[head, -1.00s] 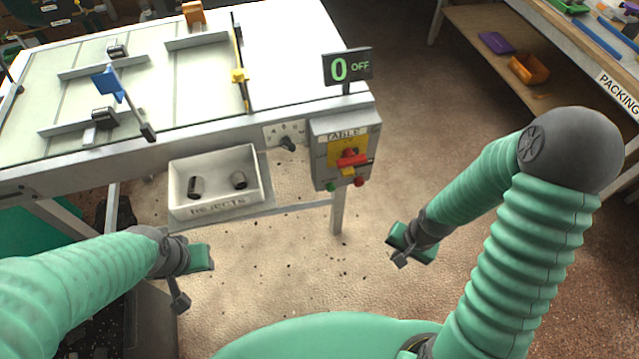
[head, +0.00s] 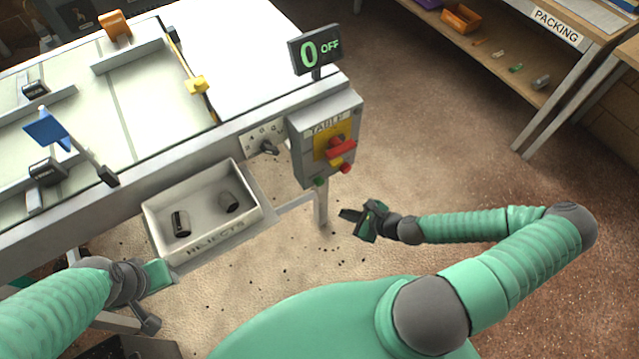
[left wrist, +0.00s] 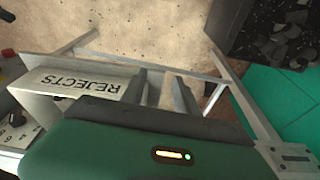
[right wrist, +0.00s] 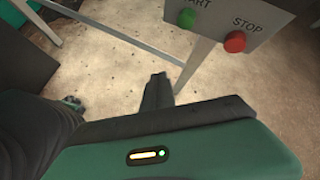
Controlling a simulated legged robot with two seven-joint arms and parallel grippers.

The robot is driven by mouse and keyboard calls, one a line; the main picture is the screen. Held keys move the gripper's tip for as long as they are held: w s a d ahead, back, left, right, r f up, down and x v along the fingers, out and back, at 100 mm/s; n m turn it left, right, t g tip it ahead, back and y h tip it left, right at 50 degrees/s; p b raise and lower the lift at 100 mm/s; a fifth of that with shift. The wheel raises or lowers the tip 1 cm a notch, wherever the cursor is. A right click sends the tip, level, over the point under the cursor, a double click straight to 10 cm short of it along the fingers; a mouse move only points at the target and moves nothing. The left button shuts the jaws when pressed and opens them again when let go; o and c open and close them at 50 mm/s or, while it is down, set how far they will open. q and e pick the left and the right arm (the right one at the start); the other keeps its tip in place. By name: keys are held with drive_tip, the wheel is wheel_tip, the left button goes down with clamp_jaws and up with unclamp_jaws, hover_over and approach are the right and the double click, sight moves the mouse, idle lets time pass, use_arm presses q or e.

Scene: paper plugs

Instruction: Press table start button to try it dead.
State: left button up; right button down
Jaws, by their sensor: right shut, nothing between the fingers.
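The table's control box (head: 325,120) hangs at the table's right corner. Its green start button (head: 320,182) is at the lower left and also shows in the right wrist view (right wrist: 187,18) under a partly cut-off label. The red stop button (head: 346,168) is to its right; in the right wrist view (right wrist: 235,41) its label reads STOP. My right gripper (head: 346,214) is shut and empty, below and to the right of the start button, apart from it. My left gripper (left wrist: 147,85) is slightly open and empty, near the rejects tray.
The display (head: 316,48) above the box reads 0 OFF. A red switch handle (head: 341,149) sits on a yellow plate above the buttons. The rejects tray (head: 160,232) holds two dark cylinders. A table leg (head: 320,208) stands below the box. Open floor lies to the right.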

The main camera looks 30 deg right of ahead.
sight(320, 183)
drive_tip(key=w, duration=0.9)
drive_tip(key=shift+a, duration=0.4)
drive_tip(key=shift+a, duration=0.15)
idle(1.4)
drive_tip(key=shift+w, duration=0.35)
